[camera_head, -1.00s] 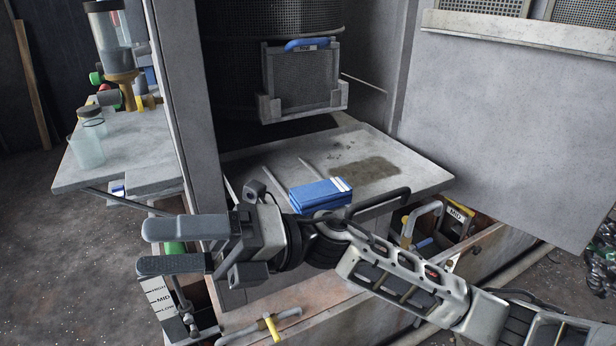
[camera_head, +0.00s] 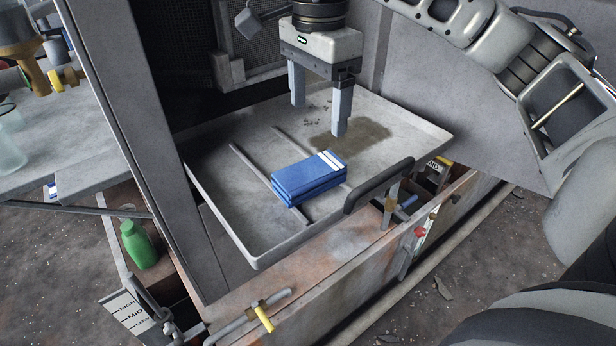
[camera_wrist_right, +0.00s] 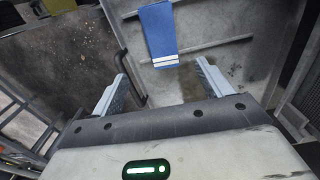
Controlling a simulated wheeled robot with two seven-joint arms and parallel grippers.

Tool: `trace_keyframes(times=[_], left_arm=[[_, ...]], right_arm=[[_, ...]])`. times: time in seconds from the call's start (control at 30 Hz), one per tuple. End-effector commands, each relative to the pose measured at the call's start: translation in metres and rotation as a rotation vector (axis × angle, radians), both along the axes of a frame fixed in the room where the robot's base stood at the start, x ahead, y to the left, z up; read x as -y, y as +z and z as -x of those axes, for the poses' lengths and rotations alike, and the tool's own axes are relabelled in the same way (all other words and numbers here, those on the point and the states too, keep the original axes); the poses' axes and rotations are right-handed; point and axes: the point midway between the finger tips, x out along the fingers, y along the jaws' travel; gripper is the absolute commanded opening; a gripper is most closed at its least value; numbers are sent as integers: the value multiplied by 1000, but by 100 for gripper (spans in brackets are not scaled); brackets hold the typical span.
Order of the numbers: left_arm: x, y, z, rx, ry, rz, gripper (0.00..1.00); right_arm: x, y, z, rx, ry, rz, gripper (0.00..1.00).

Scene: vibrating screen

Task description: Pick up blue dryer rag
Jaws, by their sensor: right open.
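The blue dryer rag (camera_head: 308,178) is a folded blue block with white stripes near one end. It lies in the grey metal tray (camera_head: 225,205), over its raised ribs. It also shows in the right wrist view (camera_wrist_right: 157,32), beyond the fingertips. My right gripper (camera_head: 318,118) hangs above the back part of the tray, behind and above the rag, fingers pointing down. Its two fingers are apart with nothing between them, and they also show in the right wrist view (camera_wrist_right: 161,82). My left gripper is not in view.
A black handle (camera_head: 380,186) rises at the tray's front right edge. A dark wet patch (camera_head: 365,138) lies in the tray. A green bottle (camera_head: 139,245) stands in the lower left, and a yellow-handled valve (camera_head: 264,318) is at the front. A grey post stands left of the tray.

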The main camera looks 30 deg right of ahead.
Motion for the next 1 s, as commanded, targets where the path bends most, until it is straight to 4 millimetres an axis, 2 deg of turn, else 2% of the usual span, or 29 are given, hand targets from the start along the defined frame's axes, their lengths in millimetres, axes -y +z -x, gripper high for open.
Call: trace_keyframes(times=[0.1,0.23,0.47,0.67,0.8,1.0], left_arm=[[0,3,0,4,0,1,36],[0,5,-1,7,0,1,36],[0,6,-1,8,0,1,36],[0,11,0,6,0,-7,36],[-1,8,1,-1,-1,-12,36],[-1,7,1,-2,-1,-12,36]], right_arm=[[1,-25,1,-3,0,0,78],[0,-46,0,-1,1,-1,78],[0,-62,0,0,0,-2,78],[0,-90,-3,-2,0,-3,78],[0,-107,-3,-1,1,-3,78],[0,-111,-3,2,1,-4,78]])
